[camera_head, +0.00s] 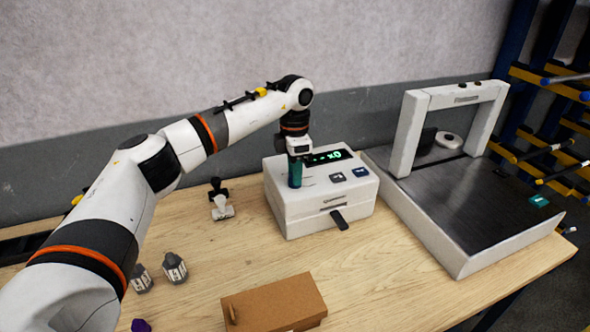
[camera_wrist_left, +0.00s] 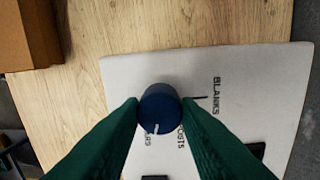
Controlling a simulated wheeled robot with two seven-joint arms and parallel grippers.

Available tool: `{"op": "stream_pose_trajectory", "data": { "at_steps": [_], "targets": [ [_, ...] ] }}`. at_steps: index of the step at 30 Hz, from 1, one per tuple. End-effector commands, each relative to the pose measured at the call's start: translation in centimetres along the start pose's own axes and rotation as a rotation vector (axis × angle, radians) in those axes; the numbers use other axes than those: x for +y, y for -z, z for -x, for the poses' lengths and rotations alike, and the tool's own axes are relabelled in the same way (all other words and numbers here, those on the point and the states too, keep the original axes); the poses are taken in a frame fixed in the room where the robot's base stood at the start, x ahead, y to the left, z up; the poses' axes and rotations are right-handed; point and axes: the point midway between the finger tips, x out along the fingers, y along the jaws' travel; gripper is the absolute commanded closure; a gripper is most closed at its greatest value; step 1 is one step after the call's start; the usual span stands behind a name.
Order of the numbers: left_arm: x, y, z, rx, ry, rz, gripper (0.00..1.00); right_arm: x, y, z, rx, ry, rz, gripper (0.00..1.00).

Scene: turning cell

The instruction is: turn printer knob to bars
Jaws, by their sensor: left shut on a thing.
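The white printer (camera_head: 325,210) stands on the table, with a green lit display reading about "- x0". My left gripper (camera_head: 295,172) reaches down onto its top left part. In the left wrist view its two green fingers are shut on the dark blue knob (camera_wrist_left: 160,103), one on each side. The knob's white mark points down and slightly left, near a partly hidden label ending in "ARS". In the head view the gripper hides the knob. My right gripper is not in view.
A cardboard box (camera_head: 275,304) lies in front of the printer. Two small grey-and-white pieces (camera_head: 174,268) and a black-and-white stamp-like thing (camera_head: 221,206) lie to the left. A large machine with a white arch (camera_head: 408,135) stands right of the printer.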

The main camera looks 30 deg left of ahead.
Motion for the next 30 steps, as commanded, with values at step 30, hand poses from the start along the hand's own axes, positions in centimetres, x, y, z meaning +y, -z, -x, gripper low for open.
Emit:
{"op": "stream_pose_trajectory", "data": {
  "at_steps": [30],
  "targets": [
    [-0.08,0.02,0.19,-0.008,0.003,-0.262,0.94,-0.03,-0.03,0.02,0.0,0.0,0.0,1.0]
  ]
}}
